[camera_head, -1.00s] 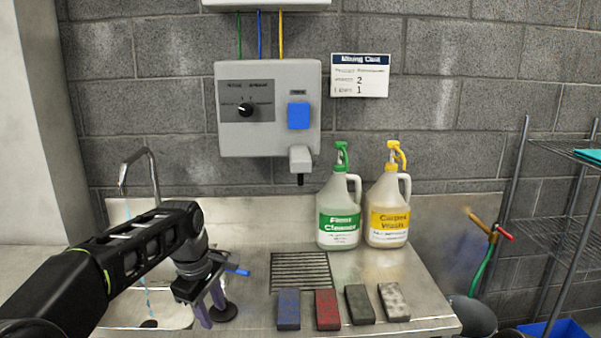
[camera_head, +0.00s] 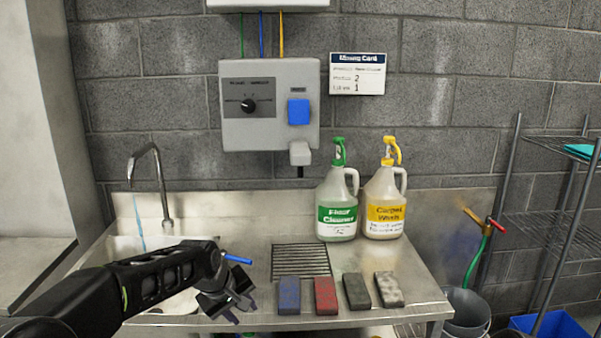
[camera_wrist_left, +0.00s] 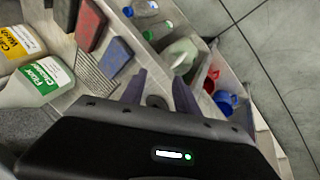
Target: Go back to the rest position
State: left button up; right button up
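My left arm comes in from the lower left in the head view. Its gripper (camera_head: 238,308) hangs over the front edge of the sink counter, left of the blue pad (camera_head: 289,295). In the left wrist view the two fingers (camera_wrist_left: 160,82) stand apart with nothing held between them. A dark round thing shows behind the fingers there. A red pad (camera_head: 325,296), a dark grey pad (camera_head: 356,291) and a mottled grey pad (camera_head: 388,289) lie in a row to the right. My right gripper is not in view.
A floor cleaner jug (camera_head: 338,205) and a carpet wash jug (camera_head: 384,205) stand behind the pads. The faucet (camera_head: 158,180) and sink are left. A grey dispenser box (camera_head: 235,130) hangs on the wall. A wire shelf (camera_head: 560,185) stands right.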

pick_arm(q)
jog(key=s+d+f+m, duration=0.2)
jog(key=s+f, duration=0.3)
jog(key=f, duration=0.3)
jog(key=s+d+f+m+h, duration=0.15)
jog(key=s+f, duration=0.25)
jog(key=f, duration=0.4)
jog(key=s+d+f+m, duration=0.25)
jog(key=s+f, duration=0.25)
jog(key=f, duration=0.4)
jog(key=s+f+g, duration=0.2)
jog(key=s+f, duration=0.3)
jog(key=s, duration=0.6)
jog(key=s+f+g, duration=0.2)
jog(key=s+f, duration=0.3)
jog(key=s, duration=0.7)
jog(key=shift+d+n+g, duration=0.15)
jog(key=shift+n+g, duration=0.15)
